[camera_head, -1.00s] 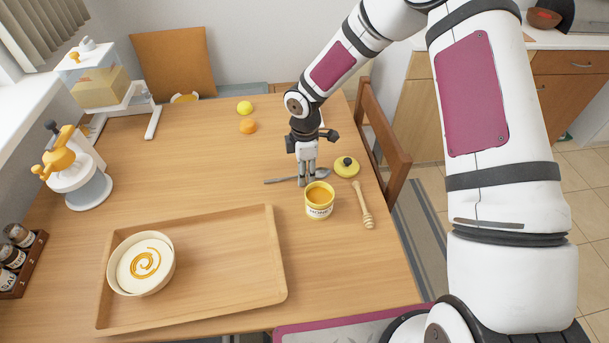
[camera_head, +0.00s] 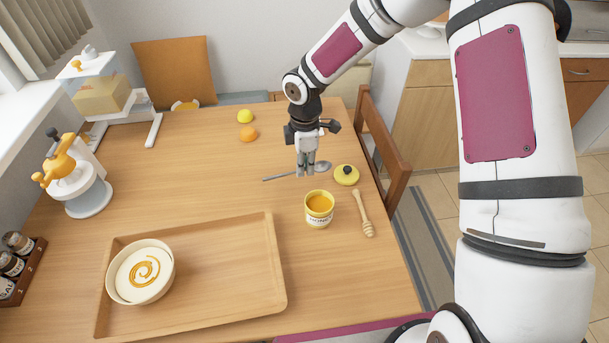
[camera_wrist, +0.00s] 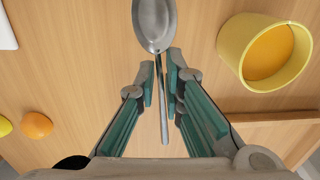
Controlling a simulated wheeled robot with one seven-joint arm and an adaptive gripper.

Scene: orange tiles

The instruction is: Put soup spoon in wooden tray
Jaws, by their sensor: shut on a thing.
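The metal soup spoon (camera_head: 323,166) is at my gripper in the head view, behind the honey jar. It also shows in the wrist view, its bowl (camera_wrist: 154,22) beyond the fingertips and its handle running back between the fingers. My gripper (camera_head: 306,172) points down and is shut on the spoon's handle near the bowl; the fingers (camera_wrist: 161,78) flank it in the wrist view. The spoon seems slightly above the table; the gap is hard to judge. The wooden tray (camera_head: 225,275) lies at the front left, holding a white bowl (camera_head: 140,272) on its left side.
Lemon (camera_head: 245,116) and orange (camera_head: 248,134) lie farther back. The tray's right half is clear. A chair (camera_head: 384,150) borders the table's right edge.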

